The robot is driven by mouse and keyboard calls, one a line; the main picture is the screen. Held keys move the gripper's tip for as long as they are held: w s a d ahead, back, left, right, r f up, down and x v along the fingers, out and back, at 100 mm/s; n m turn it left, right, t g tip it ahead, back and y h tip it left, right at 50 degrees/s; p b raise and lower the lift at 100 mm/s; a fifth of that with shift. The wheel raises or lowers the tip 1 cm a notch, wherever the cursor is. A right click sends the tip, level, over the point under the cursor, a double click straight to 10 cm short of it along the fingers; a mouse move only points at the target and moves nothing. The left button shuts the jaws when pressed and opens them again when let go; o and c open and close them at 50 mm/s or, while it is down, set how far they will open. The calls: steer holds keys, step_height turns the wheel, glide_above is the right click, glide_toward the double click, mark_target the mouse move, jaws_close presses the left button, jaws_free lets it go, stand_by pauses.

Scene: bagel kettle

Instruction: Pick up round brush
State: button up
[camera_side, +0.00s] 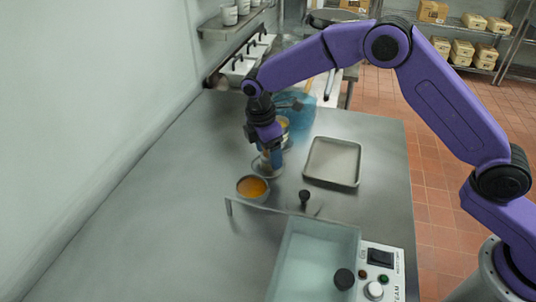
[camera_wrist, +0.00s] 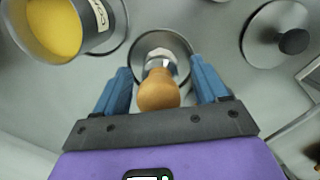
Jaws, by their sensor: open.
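The round brush (camera_wrist: 158,90) shows in the wrist view as a rounded wooden handle end with a pale metal collar. It stands over or in a round metal dish (camera_wrist: 176,43); I cannot tell which. My gripper (camera_wrist: 160,68) is open, with one blue finger on each side of the handle and a gap on both sides. In the side view my gripper (camera_side: 268,155) points down close above the metal dish (camera_side: 268,172). The brush is mostly hidden there by the fingers, and its bristles do not show.
A bowl of orange contents (camera_side: 253,187) stands in front of the gripper. A metal tray (camera_side: 334,139) lies to its right, and a blue tub (camera_side: 299,108) stands behind. A black-knobbed lid (camera_wrist: 272,35) shows in the wrist view. The counter at left is clear.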

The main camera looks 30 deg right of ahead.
steer(key=c, duration=1.2)
steer(key=shift+o, duration=0.2)
steer(key=shift+r, duration=0.1)
steer(key=shift+r, duration=0.6)
step_height(320, 180, up, 2)
steer(key=shift+r, duration=0.1)
steer(key=s+d+r, duration=0.2)
steer(key=s+r, duration=0.2)
steer(key=s, duration=0.2)
steer(key=s+d+r, duration=0.3)
steer(key=s+r, duration=0.2)
steer(key=s, duration=0.1)
steer(key=shift+s+d+r, duration=0.2)
steer(key=shift+s+d, duration=0.15)
steer(key=shift+s, duration=0.05)
